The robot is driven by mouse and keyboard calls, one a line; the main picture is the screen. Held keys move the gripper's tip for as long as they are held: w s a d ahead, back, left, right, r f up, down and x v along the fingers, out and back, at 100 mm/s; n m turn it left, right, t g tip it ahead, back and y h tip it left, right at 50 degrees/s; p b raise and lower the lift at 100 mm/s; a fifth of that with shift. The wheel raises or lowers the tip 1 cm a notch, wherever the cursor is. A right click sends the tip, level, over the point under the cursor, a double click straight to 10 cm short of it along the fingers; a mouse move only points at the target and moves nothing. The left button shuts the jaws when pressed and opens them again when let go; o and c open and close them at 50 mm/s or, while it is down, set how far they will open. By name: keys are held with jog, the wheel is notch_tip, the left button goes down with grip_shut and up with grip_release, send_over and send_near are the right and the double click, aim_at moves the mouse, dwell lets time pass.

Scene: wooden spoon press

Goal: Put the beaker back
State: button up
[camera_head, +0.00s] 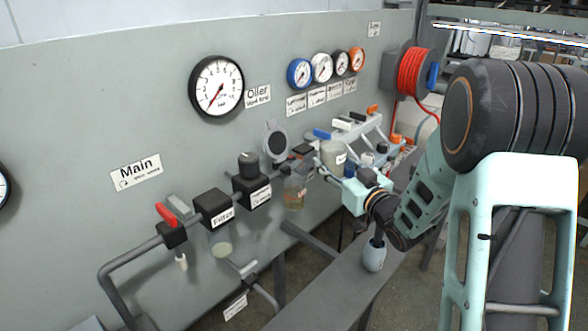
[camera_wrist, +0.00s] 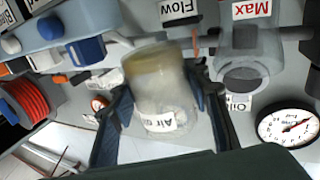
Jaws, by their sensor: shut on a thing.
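The beaker (camera_wrist: 160,88) is a translucent, cloudy cylinder with a yellowish end and a white label that starts "Air". My gripper (camera_wrist: 162,100) is shut on it, with one dark finger on each side. In the head view the beaker (camera_head: 333,153) shows at the tip of my gripper (camera_head: 349,172), in front of the pipe valves near the wall. The beaker stands close to the pipework in that view. I cannot tell whether it touches anything besides the fingers.
Colored-rim gauges (camera_head: 322,68) and a red hose reel (camera_head: 409,72) are on the wall. A grey bench beam (camera_head: 325,295) lies below my arm.

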jog(key=shift+w+d+r+m, duration=0.1)
jog(key=shift+m, duration=0.2)
